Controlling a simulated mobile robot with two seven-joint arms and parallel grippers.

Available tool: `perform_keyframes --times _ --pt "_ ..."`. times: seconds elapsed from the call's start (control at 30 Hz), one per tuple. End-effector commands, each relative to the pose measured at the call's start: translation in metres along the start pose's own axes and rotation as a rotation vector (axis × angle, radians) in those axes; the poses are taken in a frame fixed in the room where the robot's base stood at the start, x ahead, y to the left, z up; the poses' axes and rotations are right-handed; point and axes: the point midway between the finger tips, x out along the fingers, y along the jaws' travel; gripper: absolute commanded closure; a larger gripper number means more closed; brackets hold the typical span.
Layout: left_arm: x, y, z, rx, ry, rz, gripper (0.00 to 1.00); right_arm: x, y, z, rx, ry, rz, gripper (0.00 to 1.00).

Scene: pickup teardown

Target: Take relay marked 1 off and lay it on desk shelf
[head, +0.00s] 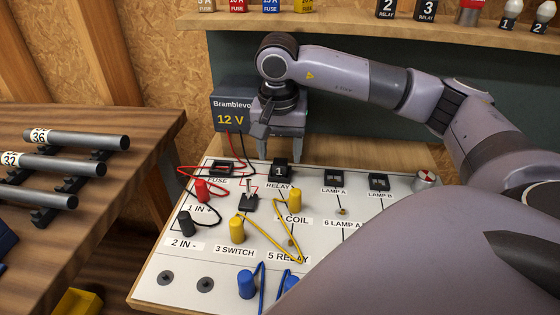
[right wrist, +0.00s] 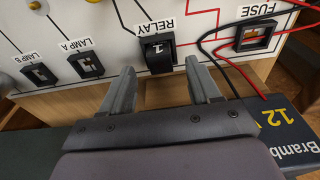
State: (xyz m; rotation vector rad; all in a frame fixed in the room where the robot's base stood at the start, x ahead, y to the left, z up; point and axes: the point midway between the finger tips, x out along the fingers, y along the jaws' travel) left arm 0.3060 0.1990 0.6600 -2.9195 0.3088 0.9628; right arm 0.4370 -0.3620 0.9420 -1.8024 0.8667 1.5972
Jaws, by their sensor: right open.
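The black relay marked 1 (head: 282,169) sits in the RELAY place at the back edge of the white circuit board (head: 170,250). It also shows in the right wrist view (right wrist: 158,55), upside down, just beyond the fingertips. My right gripper (head: 281,150) is open, its two fingers pointing at the relay from behind, one toward each side; nothing is between them. Whether they touch the relay cannot be told. A wooden shelf (head: 340,30) runs along the wall and holds relays marked 2 (head: 386,8) and 3 (head: 426,9). My left gripper is out of view.
A dark 12 V Bramblevolt box (head: 229,112) stands behind the board, close to my right gripper. Red, black, yellow and blue leads cross the board. Fuses and small bulbs also stand on the shelf. A wooden table (head: 110,170) with grey tubes is at left.

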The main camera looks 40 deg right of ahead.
Motion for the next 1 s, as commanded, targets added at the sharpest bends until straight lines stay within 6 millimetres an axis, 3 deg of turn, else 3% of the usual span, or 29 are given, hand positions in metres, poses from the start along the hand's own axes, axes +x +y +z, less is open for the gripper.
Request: perform_keyframes --times 0.17,0.43,0.6,0.63,1.0 --pt "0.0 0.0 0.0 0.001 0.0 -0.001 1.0 0.022 0.0 0.0 0.0 -0.001 0.001 0.38" --pt "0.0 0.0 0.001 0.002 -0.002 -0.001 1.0 0.025 0.0 -0.001 0.001 0.001 -0.001 0.38" --pt "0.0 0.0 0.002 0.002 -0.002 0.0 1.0 0.025 0.0 -0.001 0.001 0.0 -0.001 0.94" --pt "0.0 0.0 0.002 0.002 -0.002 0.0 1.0 0.025 0.0 -0.001 0.001 0.0 -0.001 0.98" --pt "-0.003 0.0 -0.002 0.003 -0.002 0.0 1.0 0.018 -0.001 0.001 0.0 0.0 -0.002 0.98"
